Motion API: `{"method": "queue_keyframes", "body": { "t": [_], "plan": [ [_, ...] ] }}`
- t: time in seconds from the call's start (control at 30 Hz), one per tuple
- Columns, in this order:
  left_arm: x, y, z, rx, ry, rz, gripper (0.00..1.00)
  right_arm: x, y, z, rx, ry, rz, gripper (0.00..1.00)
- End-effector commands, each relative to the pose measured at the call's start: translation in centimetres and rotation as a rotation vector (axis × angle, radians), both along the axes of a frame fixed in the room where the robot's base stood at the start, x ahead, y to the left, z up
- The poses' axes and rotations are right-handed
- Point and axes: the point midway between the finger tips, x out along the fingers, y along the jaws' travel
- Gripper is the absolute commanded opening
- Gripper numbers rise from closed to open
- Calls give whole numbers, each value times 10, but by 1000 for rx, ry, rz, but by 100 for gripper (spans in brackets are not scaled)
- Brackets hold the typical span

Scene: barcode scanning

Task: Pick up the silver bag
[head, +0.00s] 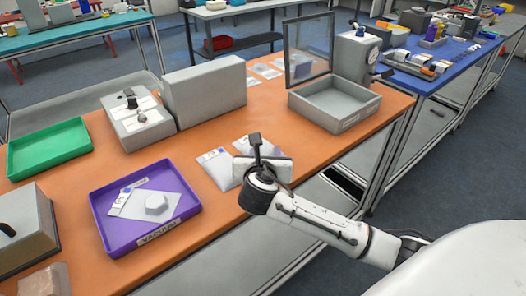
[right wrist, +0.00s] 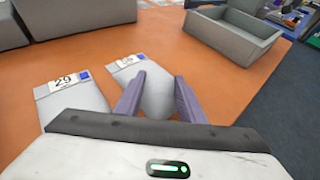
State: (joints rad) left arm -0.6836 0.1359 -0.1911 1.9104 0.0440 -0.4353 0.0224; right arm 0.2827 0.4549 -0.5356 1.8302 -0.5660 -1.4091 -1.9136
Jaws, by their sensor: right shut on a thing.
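Two silver bags with white-and-blue labels lie side by side on the orange table. The left silver bag (head: 217,170) is free; its label reads 29 in the right wrist view (right wrist: 75,95). The right silver bag (head: 243,146) is partly hidden behind my right gripper (head: 257,150) in the head view. In the right wrist view, the right silver bag (right wrist: 156,92) sits between the two purple fingers of my right gripper (right wrist: 158,98), which is shut on it. The bag's lower part is hidden by the gripper body. My left gripper is not in view.
A purple tray (head: 112,236) holding a bag and a hexagonal piece stands at the left, with a green tray (head: 50,150) behind it. A grey bin (head: 333,118) stands at the back right, near an upright framed panel (head: 308,48). A grey box (head: 205,92) stands behind the bags.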

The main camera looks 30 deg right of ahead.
Motion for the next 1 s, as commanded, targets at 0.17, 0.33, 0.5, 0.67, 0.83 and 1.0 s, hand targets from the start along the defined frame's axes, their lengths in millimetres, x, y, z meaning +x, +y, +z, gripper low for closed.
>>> {"method": "queue_keyframes", "body": {
  "t": [0.17, 0.33, 0.5, 0.67, 0.83, 1.0],
  "plan": [
    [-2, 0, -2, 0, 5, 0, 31, 1, 0, 9, 0, -4, 0, 12],
    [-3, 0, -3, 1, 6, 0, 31, 1, 0, 41, 0, -7, 0, 12],
    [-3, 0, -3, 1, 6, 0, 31, 1, 0, 75, 0, -7, 0, 12],
    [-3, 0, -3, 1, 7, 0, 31, 0, 0, 95, 0, -4, -1, 12],
    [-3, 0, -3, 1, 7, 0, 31, -1, 1, 100, 1, 0, 2, 12],
    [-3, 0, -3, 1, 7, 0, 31, -21, 32, 88, 5, 4, 48, 12]
  ]
}}
